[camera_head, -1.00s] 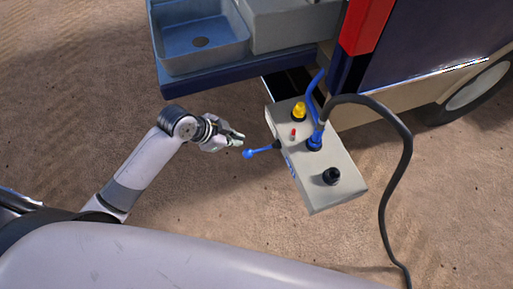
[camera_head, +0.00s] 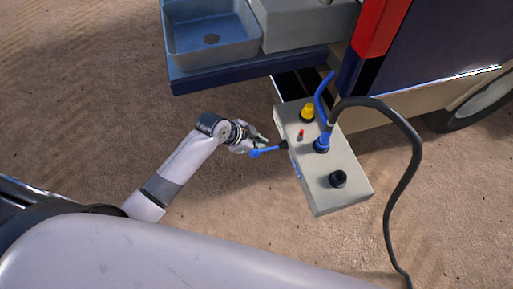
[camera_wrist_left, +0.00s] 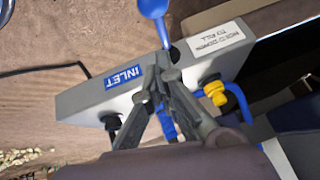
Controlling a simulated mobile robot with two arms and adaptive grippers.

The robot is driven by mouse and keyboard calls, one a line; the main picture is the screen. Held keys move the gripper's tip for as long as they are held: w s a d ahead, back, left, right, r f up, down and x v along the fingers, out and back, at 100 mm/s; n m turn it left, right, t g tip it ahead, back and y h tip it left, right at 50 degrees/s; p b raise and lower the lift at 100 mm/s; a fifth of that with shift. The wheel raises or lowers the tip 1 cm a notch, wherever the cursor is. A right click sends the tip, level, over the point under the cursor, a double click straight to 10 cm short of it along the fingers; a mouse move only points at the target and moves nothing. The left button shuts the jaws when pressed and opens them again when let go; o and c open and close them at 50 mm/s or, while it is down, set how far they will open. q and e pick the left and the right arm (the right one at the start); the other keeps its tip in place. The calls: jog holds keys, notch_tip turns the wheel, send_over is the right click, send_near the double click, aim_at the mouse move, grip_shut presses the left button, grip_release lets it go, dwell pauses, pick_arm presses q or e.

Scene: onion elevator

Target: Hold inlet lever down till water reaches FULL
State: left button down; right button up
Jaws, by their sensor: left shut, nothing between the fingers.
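The inlet lever (camera_head: 265,151) is a blue handle with a round knob, sticking out from the left side of the grey tank box (camera_head: 340,170). It also shows in the left wrist view (camera_wrist_left: 155,12), at the top, just beyond my fingertips. My left gripper (camera_head: 256,144) is shut and empty, right by the lever; I cannot tell whether they touch. In the left wrist view its fingers (camera_wrist_left: 163,70) lie in front of the box, beside a blue INLET label (camera_wrist_left: 125,77) and a white label reading "HOLD DOWN TO FILL" (camera_wrist_left: 215,43). My right gripper is not in view. No water level or FULL mark is readable.
The box top has a yellow cap (camera_head: 307,113), a small red piece (camera_head: 301,134), a blue fitting (camera_head: 322,144) with a dark hose (camera_head: 414,140), and a black cap (camera_head: 338,179). A blue sink (camera_head: 210,40) stands behind. Bare dirt lies left of the box.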

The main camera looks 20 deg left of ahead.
aim_at(256, 155)
pick_arm(q)
jog(key=shift+w+a+f, duration=0.15)
jog(key=shift+a+f, duration=0.05)
jog(key=shift+f, duration=0.9)
jog(key=shift+w+a+f, duration=0.1)
jog(key=shift+a+f, duration=0.1)
jog(key=shift+f, duration=0.85)
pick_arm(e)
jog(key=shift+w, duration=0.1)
pick_arm(q)
jog(key=shift+f, duration=0.1)
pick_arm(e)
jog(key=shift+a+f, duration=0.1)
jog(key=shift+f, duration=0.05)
